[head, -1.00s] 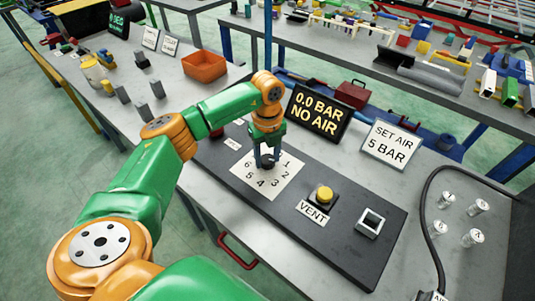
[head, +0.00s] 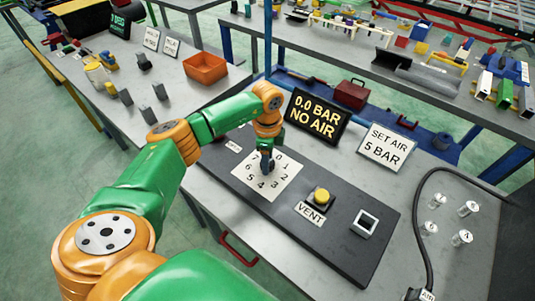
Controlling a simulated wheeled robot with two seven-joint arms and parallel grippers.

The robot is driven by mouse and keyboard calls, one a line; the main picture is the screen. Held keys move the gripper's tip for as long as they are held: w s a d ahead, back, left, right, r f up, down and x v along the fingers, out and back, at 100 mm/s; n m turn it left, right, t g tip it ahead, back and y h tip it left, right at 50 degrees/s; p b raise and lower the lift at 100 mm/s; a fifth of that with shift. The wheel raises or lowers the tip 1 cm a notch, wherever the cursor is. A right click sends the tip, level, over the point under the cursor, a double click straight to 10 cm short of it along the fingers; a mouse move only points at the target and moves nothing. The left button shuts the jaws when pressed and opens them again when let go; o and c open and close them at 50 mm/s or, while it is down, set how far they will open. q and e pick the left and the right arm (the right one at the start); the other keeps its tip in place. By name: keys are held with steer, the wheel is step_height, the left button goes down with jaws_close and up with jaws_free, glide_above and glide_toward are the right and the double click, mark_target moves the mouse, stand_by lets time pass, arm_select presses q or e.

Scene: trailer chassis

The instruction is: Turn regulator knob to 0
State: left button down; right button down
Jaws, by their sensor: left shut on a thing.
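The regulator knob (head: 267,168) is a small dark knob at the middle of a white dial card (head: 282,186) with numbers around it. My left gripper (head: 267,160) points down from above and is shut on the knob, hiding most of it. Where the knob points cannot be told. The display (head: 318,116) behind the panel reads "0.0 BAR NO AIR". My right gripper is not in view.
On the dark panel (head: 345,245) are a yellow VENT button (head: 321,195) and a square framed switch (head: 364,223).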

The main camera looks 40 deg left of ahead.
arm_select(q)
steer(key=shift+n+p, duration=0.65)
steer(key=shift+n, duration=1.25)
steer(key=shift+c, duration=1.4)
jaws_free()
step_height(320, 180, up, 6)
steer(key=shift+r+b, duration=0.2)
steer(key=shift+b, duration=0.75)
steer(key=shift+r, duration=0.35)
